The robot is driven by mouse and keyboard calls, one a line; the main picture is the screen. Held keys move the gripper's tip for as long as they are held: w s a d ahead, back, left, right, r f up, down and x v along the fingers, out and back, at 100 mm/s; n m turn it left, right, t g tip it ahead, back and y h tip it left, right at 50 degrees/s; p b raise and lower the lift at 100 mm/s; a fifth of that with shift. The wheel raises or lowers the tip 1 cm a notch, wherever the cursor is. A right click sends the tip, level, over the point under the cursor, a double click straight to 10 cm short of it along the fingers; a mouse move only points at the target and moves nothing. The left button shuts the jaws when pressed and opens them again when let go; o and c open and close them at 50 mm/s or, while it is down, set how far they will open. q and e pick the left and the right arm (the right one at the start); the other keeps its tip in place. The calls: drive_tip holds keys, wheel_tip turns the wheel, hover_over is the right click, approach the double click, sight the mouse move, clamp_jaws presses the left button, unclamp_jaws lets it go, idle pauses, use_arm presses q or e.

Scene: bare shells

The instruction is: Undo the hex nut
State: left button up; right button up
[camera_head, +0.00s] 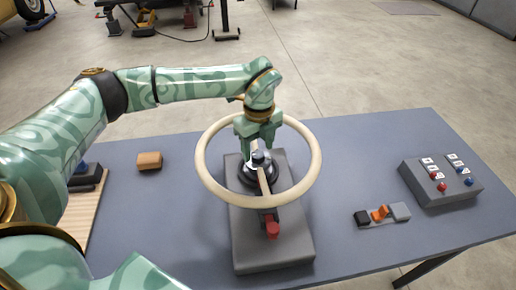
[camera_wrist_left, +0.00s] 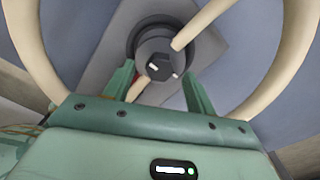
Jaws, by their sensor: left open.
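A dark hex nut (camera_head: 258,158) sits at the centre of a cream steering wheel (camera_head: 316,165), over a dark round hub. The wheel stands above a grey base block (camera_head: 272,252) on the table. In the left wrist view the nut (camera_wrist_left: 158,66) shows its faceted side, with two small light marks on top. My left gripper (camera_head: 258,146) points down over the nut from above, inside the wheel's rim. Its two fingers are apart in the left wrist view (camera_wrist_left: 160,92), one to each side below the nut in the picture, with nothing between them that I can see gripped. My right gripper is not in view.
A red part (camera_head: 272,228) is on the front of the base. A switch panel (camera_head: 382,214) and a grey button box (camera_head: 440,180) stand right. A brown block (camera_head: 149,160) and a wooden board (camera_head: 92,205) lie left.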

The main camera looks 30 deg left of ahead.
sight(259, 154)
use_arm(q)
wheel_tip(259, 154, up, 15)
drive_tip(key=p, duration=0.1)
drive_tip(key=shift+w+p, duration=0.15)
drive_tip(key=shift+p, duration=0.25)
drive_tip(key=shift+d+f, duration=0.1)
drive_tip(key=shift+f, duration=0.05)
